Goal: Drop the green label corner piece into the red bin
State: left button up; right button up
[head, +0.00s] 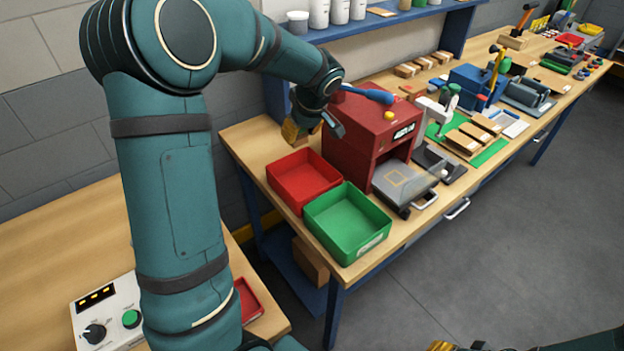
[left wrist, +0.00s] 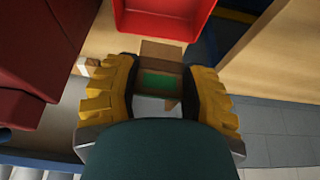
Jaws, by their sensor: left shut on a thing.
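The green label corner piece (left wrist: 162,54) is a brown wooden piece with a green patch, held between the yellow fingers of my left gripper (left wrist: 157,80). In the head view my left gripper (head: 299,130) is above the back edge of the bench, behind the red bin (head: 304,181); the piece is hard to make out there. The red bin is open and looks empty; it also shows at the top of the left wrist view (left wrist: 165,28), beyond the fingertips. Only a bit of my right gripper (head: 440,346) shows at the bottom edge, so its jaws cannot be judged.
A green bin (head: 347,220) stands right beside the red bin, nearer the bench's front. A tall red machine (head: 362,135) stands close to the right of my left gripper. A blue shelf (head: 390,20) is above the bench's back. Tools and blocks fill the bench further right.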

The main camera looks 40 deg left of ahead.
pick_arm(q)
jog(key=shift+s+f+b, duration=0.1)
jog(key=shift+f+b, duration=0.25)
jog(key=shift+f, duration=0.35)
notch_tip(320, 180, down, 4)
jog(key=shift+f+b, duration=0.25)
jog(key=shift+b, duration=0.85)
pick_arm(e)
jog(key=f, duration=0.1)
jog(key=s+f, duration=0.1)
jog(key=f, duration=0.1)
jog(key=shift+a, duration=0.1)
pick_arm(q)
jog(key=o, duration=0.8)
jog(key=shift+o, duration=0.2)
jog(key=shift+r, duration=0.1)
jog(key=v, duration=1.2)
pick_arm(e)
jog(key=shift+s, duration=0.1)
